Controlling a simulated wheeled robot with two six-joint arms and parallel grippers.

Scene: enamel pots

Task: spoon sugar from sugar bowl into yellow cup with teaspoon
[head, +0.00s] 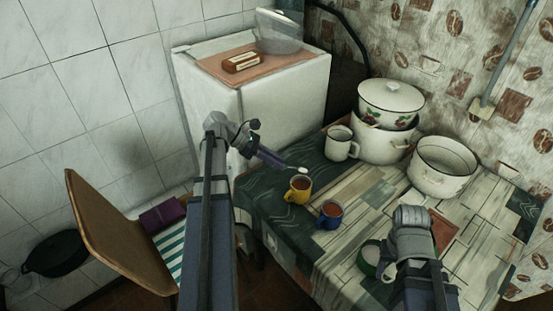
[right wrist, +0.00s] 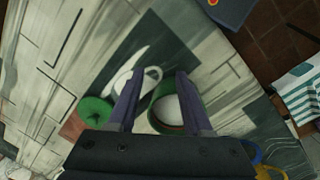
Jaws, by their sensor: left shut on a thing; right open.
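In the head view, my left gripper (head: 272,158) is shut on the teaspoon, whose thin handle is hard to make out. The white-looking teaspoon bowl (head: 303,170) is just above or behind the rim of the yellow cup (head: 298,190), which stands upright with brown liquid in it. The green sugar bowl (head: 369,259) with white contents is partly hidden by my right arm. In the right wrist view, my open right gripper (right wrist: 160,104) has the sugar bowl (right wrist: 168,108) between or beyond its fingers; I cannot tell whether they touch it.
A blue cup (head: 330,214) stands between yellow cup and sugar bowl. A white mug (head: 341,143) and enamel pots (head: 444,166) stand behind. A chair (head: 113,228) stands left of the table.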

